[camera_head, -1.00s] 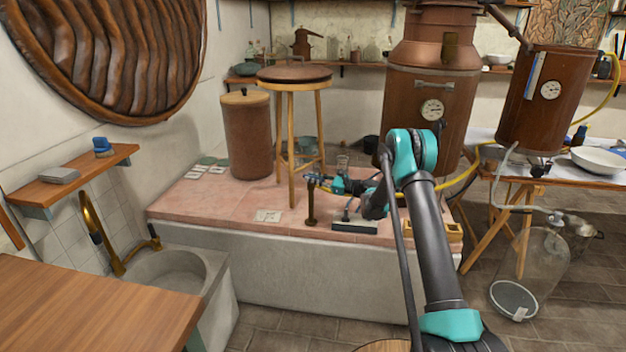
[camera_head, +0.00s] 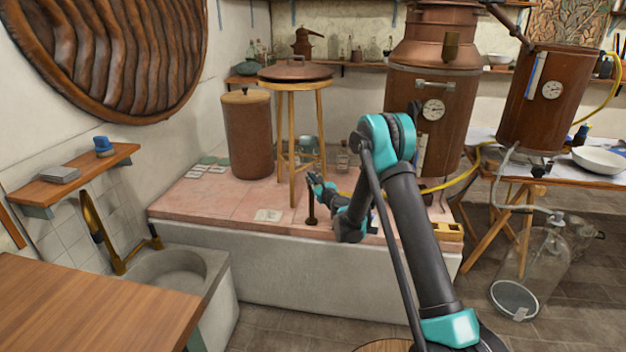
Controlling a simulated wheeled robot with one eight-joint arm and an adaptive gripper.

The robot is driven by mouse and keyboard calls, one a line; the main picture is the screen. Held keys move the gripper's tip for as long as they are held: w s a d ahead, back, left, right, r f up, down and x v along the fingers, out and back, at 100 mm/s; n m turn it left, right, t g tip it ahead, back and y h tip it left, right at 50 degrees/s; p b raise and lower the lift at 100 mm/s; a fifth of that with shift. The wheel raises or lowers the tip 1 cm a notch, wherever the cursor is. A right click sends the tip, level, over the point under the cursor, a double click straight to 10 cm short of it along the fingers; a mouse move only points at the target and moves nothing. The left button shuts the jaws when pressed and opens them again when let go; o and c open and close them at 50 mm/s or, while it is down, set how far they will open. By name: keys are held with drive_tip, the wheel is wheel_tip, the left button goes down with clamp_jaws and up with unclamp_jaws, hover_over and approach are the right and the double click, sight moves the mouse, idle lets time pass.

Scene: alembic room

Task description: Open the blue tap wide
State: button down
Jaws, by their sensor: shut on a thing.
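A slim dark brown post (camera_head: 311,212) stands upright on the pink tiled platform, left of my wrist. It looks like the tap's stand. My gripper (camera_head: 316,182) is at the top of this post, small and far off in the view. Its fingers are closed on what appears to be the blue tap handle at the post's head. The fingers cover most of the handle, so how far it is turned cannot be told.
A wooden stool (camera_head: 292,84) stands just behind the post, close to my gripper. A lidded brown barrel (camera_head: 248,135) is behind left. A white card (camera_head: 268,215) and a yellow block (camera_head: 448,232) lie on the platform (camera_head: 200,205). A large copper still (camera_head: 432,95) stands behind my arm.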

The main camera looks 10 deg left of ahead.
drive_tip(key=m+t+h, duration=0.1)
drive_tip(key=h, duration=0.1)
drive_tip(key=m+h, duration=0.2)
drive_tip(key=h, duration=0.1)
drive_tip(key=m+t+h, duration=0.1)
drive_tip(key=h, duration=0.1)
drive_tip(key=shift+a+m+t, duration=0.25)
drive_tip(key=shift+m+t, duration=0.05)
drive_tip(key=shift+m, duration=0.1)
drive_tip(key=shift+m+h, duration=0.3)
drive_tip(key=shift+h, duration=0.2)
drive_tip(key=c, duration=1.5)
unclamp_jaws()
drive_tip(key=shift+o, duration=0.2)
drive_tip(key=shift+s, duration=0.15)
drive_tip(key=s, duration=0.7)
drive_tip(key=shift+s+d, duration=0.15)
drive_tip(key=shift+d, duration=0.25)
